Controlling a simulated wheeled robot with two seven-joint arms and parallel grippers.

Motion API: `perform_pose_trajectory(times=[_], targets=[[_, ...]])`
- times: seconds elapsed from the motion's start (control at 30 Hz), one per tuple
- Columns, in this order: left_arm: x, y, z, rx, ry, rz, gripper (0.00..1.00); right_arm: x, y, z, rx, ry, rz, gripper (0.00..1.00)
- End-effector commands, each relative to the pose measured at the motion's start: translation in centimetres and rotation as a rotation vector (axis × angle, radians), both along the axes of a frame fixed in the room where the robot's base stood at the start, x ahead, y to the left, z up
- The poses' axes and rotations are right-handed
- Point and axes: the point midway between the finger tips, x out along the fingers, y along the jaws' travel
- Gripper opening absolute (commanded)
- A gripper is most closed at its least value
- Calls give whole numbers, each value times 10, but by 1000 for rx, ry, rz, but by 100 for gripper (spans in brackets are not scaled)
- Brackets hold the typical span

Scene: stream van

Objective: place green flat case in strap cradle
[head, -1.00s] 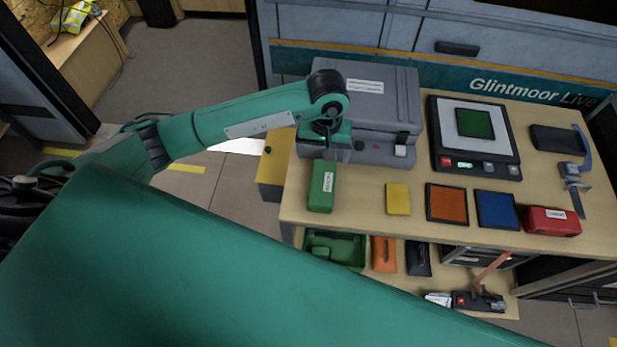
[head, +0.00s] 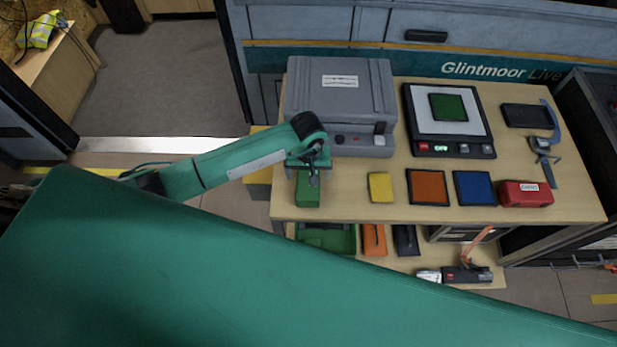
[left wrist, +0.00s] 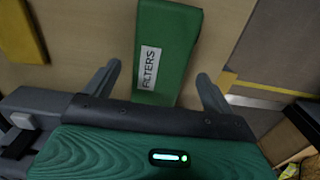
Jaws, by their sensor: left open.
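The green flat case (head: 307,191) lies near the left front edge of the bench. In the left wrist view the case (left wrist: 166,45) carries a white "FILTERS" label. A black pad (head: 526,116) with a blue-grey strap (head: 553,122) at the bench's far right looks like the strap cradle, though I cannot be sure. My right gripper is not in view.
A grey hard case (head: 340,100) stands behind the green case. A yellow block (head: 380,187), orange panel (head: 428,187), blue panel (head: 473,188) and red case (head: 525,194) line the front. A black device (head: 448,120) holds a green square. A lower shelf holds a green bin (head: 325,238).

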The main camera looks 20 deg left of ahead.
Motion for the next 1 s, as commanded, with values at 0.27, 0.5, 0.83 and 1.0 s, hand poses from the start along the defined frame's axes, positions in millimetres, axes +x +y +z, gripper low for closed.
perform_pose_trajectory(times=[0.27, 0.5, 0.83, 1.0], targets=[[0, -1, -27, 0, 1, 0, 87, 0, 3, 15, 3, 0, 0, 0], [1, -1, -30, 0, 0, -1, 87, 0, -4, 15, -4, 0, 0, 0], [1, 0, -30, 0, -1, -1, 28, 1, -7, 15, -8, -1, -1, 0], [1, -1, -29, 0, -2, -1, 28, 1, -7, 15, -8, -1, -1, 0]])
